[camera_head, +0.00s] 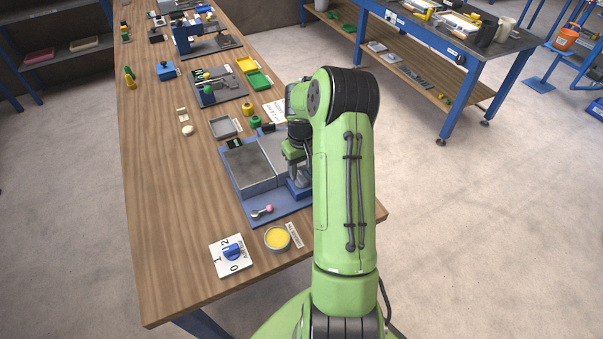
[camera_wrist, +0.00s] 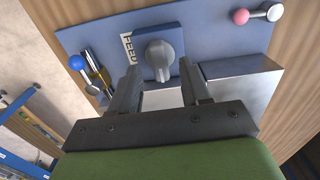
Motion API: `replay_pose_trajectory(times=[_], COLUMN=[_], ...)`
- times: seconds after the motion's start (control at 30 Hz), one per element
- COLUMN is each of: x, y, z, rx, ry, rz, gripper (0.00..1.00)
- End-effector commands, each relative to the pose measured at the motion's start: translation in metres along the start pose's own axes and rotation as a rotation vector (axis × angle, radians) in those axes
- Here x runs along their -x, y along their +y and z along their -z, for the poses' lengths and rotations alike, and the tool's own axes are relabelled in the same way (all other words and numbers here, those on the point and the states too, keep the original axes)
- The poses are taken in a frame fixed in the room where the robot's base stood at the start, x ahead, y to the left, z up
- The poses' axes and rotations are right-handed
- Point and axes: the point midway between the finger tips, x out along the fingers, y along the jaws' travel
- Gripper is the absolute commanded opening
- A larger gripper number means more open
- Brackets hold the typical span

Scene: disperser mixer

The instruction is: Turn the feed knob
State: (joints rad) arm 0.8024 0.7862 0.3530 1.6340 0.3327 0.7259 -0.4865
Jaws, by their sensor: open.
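The feed knob (camera_wrist: 160,54) is a round grey knob with a raised grip bar, on a blue block (camera_wrist: 178,36) with a small white lettered label, in the wrist view. My gripper (camera_wrist: 159,76) is open, one finger at each side of the knob's lower edge in the picture. I cannot tell whether the fingers touch it. In the head view my gripper (camera_head: 301,180) points down over the right part of the blue machine base (camera_head: 285,211), and my arm hides part of the machine. The knob itself is not clear there.
A pink-tipped lever (camera_wrist: 241,16) and a blue-balled lever (camera_wrist: 77,63) flank the block. A metal box (camera_wrist: 240,85) lies close to the right finger. A blue selector switch (camera_head: 232,252) and a yellow-filled round tin (camera_head: 277,239) stand at the table's near end.

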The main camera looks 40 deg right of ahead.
Motion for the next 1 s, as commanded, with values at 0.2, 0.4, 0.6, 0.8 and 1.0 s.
replay_pose_trajectory(times=[0.2,0.4,0.6,0.8,1.0], x=[-0.02,-0.02,-0.02,-0.019,-0.02], y=[0.0,0.0,0.0,0.0,0.0], z=[0.0,0.0,0.0,0.0,0.0], rx=[0.0,0.0,0.0,0.0,-0.016], ry=[0.001,0.001,0.001,0.001,0.001], rz=[0.0,0.0,0.0,0.0,0.0], gripper=[0.47,0.47,0.18,0.0,0.0])
